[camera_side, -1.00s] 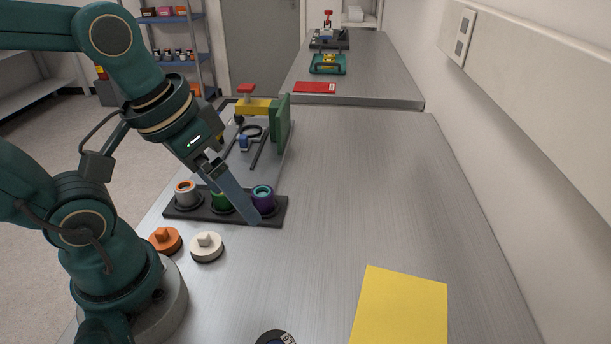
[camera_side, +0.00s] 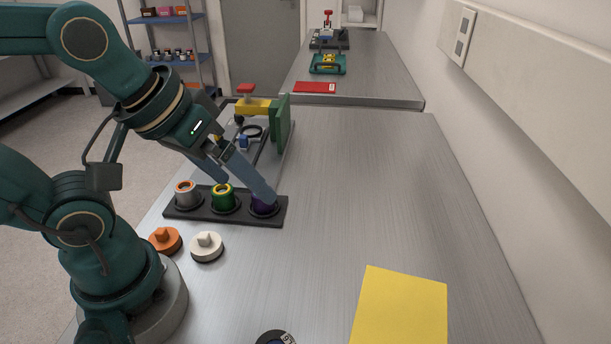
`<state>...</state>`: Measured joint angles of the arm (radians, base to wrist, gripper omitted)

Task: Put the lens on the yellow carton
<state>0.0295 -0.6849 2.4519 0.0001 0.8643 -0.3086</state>
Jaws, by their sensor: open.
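I cannot tell which one the task means. My gripper (camera_side: 247,191) is open and empty, tilted down over the holder. One finger is above and behind the green barrel; the other hides the top of the purple barrel. Contact cannot be told. The yellow carton (camera_side: 401,308) lies at the front right, its top bare, cut off by the frame's lower edge.
An orange knobbed disc (camera_side: 165,240) and a white one (camera_side: 207,246) sit before the holder. A dark round item (camera_side: 272,338) is cut off at the bottom edge. A rig with a green plate (camera_side: 281,123) stands behind the holder. The bench's middle and right are clear.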

